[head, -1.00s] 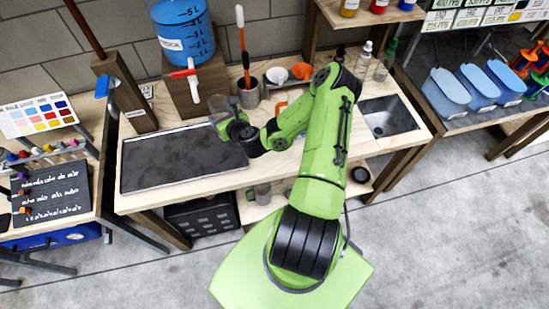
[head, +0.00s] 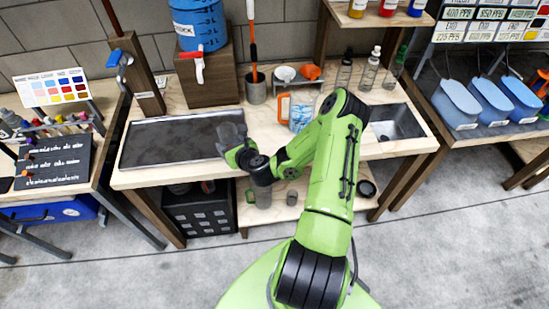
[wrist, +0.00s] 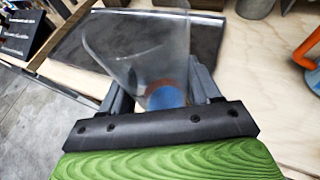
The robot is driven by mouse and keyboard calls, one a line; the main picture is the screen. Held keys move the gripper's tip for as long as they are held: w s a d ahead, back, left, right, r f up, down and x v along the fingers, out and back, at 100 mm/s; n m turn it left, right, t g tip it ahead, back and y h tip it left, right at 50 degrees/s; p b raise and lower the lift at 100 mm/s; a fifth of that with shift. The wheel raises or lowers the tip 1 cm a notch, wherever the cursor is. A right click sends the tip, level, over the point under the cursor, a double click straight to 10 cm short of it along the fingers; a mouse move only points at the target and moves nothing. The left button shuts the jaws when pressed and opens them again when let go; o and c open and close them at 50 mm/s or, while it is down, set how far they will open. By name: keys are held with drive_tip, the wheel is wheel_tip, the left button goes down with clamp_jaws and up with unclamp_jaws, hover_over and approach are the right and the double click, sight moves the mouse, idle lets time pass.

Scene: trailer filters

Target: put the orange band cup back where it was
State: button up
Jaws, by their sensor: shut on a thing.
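My gripper (wrist: 160,98) is shut on a clear cup (wrist: 140,45), with one finger on each side of it. A reddish-orange band (wrist: 160,88) and a blue patch show low on the cup in the wrist view, partly hidden by the gripper. In the head view the cup (head: 231,137) is at my gripper (head: 238,155), over the right end of the dark tray (head: 150,143), near the bench's front edge. On the lower shelf, right of the black crate, stand clear cups (head: 263,196); their bands are too small to tell.
A jug with an orange handle (head: 284,108) stands on the bench (head: 262,118) behind my arm, left of the sink (head: 395,122). A grey pot with a brush (head: 254,90) is at the back. The black crate (head: 199,212) is under the bench. The floor in front is clear.

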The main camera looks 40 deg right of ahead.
drive_tip(key=s+d+r+m+g+h+b, duration=0.25)
drive_tip(key=d+m+h+b, duration=0.3)
drive_tip(key=d, duration=0.95)
drive_tip(key=shift+n+t, duration=0.35)
drive_tip(key=shift+t, duration=0.1)
drive_tip(key=f+b, duration=0.1)
drive_tip(key=f, duration=0.2)
drive_tip(key=f+b, duration=0.2)
drive_tip(key=f, duration=0.1)
drive_tip(key=f+b, duration=0.2)
drive_tip(key=f, duration=0.1)
drive_tip(key=shift+s+d+f, duration=0.2)
drive_tip(key=shift+s+f, duration=0.15)
drive_tip(key=shift+s, duration=0.05)
drive_tip(key=shift+r, duration=0.2)
drive_tip(key=o, duration=1.3)
drive_tip(key=shift+f, duration=0.1)
